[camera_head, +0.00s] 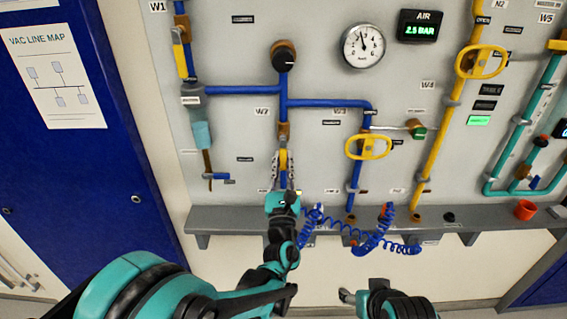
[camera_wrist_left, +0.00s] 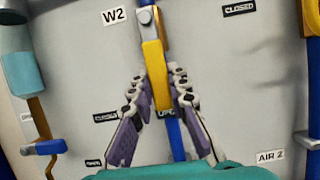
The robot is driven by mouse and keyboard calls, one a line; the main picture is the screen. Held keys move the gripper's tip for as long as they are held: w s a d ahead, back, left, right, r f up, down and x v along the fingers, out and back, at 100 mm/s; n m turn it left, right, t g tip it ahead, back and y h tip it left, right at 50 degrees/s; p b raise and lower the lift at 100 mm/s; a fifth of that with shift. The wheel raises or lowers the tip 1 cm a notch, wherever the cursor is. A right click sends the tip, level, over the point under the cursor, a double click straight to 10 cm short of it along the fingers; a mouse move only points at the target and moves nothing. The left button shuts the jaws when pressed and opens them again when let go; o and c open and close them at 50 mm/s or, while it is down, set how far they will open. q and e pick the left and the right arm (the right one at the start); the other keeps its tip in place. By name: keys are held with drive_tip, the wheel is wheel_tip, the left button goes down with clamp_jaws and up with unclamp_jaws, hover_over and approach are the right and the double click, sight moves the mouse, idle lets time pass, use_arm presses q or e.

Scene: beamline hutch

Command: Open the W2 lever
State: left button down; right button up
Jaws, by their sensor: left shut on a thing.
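The W2 lever (camera_wrist_left: 153,75) is a flat yellow handle on a vertical blue pipe, below the W2 label (camera_wrist_left: 114,16). It hangs down along the pipe, its lower end by a small dark label that I cannot read surely. In the head view the lever (camera_head: 283,160) sits below a brass valve body. My left gripper (camera_wrist_left: 157,77) has one finger on each side of the lever and is shut on it; it also shows in the head view (camera_head: 283,176). My right gripper (camera_head: 347,296) is low at the bottom, away from the panel; its jaws are unclear.
A grey ledge (camera_head: 235,217) runs below the panel, with coiled blue hoses (camera_head: 372,240). Right of the lever are a yellow oval handle (camera_head: 368,148) and a green-tipped lever (camera_head: 418,132). Left is a teal cylinder (camera_head: 202,135) with a blue-handled valve (camera_head: 218,177).

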use_arm(q)
drive_tip(key=shift+w+r, duration=0.1)
drive_tip(key=c, duration=1.4)
unclamp_jaws()
drive_tip(key=shift+a, duration=0.1)
drive_tip(key=shift+c, duration=0.2)
drive_tip(key=v, duration=1.2)
